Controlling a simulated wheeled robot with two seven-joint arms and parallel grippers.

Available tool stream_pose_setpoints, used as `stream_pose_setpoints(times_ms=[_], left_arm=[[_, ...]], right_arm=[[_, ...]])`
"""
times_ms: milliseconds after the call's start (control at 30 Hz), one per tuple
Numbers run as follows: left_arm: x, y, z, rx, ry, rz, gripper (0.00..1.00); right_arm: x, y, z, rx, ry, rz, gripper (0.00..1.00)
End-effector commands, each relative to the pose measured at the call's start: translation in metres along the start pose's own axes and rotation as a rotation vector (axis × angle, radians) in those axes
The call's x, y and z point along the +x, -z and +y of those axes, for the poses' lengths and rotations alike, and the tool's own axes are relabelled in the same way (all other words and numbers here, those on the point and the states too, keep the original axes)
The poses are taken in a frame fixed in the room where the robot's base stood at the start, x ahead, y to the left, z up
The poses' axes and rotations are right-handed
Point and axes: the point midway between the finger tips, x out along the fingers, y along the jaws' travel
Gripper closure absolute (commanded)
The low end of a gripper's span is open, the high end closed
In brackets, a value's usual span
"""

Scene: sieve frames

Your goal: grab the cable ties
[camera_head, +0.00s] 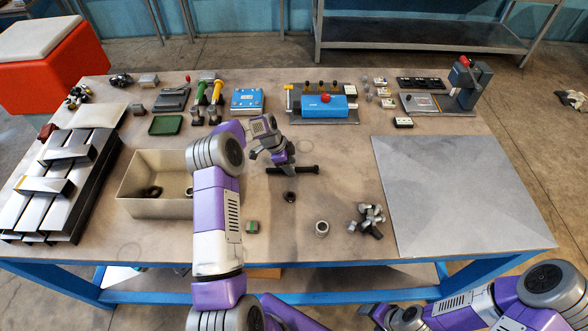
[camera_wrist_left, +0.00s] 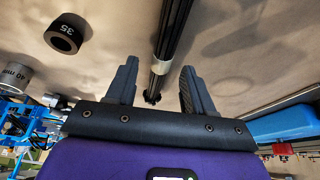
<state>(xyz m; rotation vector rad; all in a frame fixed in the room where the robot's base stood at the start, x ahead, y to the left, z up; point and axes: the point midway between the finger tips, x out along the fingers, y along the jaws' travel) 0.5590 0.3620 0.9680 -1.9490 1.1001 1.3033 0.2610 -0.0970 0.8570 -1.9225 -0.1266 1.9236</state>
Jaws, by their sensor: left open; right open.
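The cable ties are a dark bundle (camera_head: 305,170) lying across the middle of the table in the head view. In the left wrist view the bundle (camera_wrist_left: 172,30) is black with a pale band and runs between the two fingers in the picture. My left gripper (camera_head: 280,161) is open over the bundle and hides part of it. Its spread fingers (camera_wrist_left: 158,85) show on either side of the bundle; whether they touch it I cannot tell. My right gripper (camera_head: 384,316) is open, low at the front edge of the head view, away from the bundle.
A black ring (camera_head: 290,197) lies just in front of the bundle. A beige bin (camera_head: 150,208) stands to the left. A blue box on a fixture (camera_head: 325,108) stands behind. Metal fittings (camera_head: 371,219) lie front right. A grey plate (camera_head: 455,195) covers the right side.

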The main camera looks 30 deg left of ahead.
Motion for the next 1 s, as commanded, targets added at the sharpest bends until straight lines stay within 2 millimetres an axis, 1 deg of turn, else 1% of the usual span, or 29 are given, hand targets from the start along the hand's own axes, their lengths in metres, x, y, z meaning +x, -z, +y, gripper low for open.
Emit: stream_pose_setpoints(times_ms=[33, 133, 367, 467, 700, 733, 1000], left_arm=[[0.0066, -0.0002, 0.0004, 0.000, -0.002, -0.001, 0.48], [0.0134, -0.0004, 0.0000, 0.000, 0.000, -0.001, 0.48], [0.0148, -0.0006, -0.0001, 0.000, 0.001, -0.001, 0.48], [0.0147, -0.0005, -0.0001, 0.000, 0.001, 0.000, 0.61], [0.0145, -0.0005, -0.0001, 0.000, 0.001, 0.000, 0.98], [0.0145, -0.0005, -0.0001, 0.000, 0.001, 0.000, 1.00], [0.0130, 0.0001, -0.0004, 0.000, 0.002, 0.000, 1.00]], right_arm=[[-0.0012, 0.0001, -0.0005, 0.000, 0.000, 0.000, 0.32], [-0.0016, 0.0002, -0.0007, 0.000, 0.000, 0.001, 0.32], [-0.0012, 0.0001, -0.0005, 0.000, 0.000, 0.000, 0.32], [-0.0012, 0.0001, -0.0005, 0.000, 0.000, 0.000, 0.32], [-0.0012, 0.0001, -0.0005, 0.000, 0.000, 0.000, 0.32], [-0.0012, 0.0000, -0.0005, 0.000, 0.000, 0.000, 0.32], [-0.0010, 0.0001, -0.0004, 0.000, 0.000, 0.000, 0.32]])
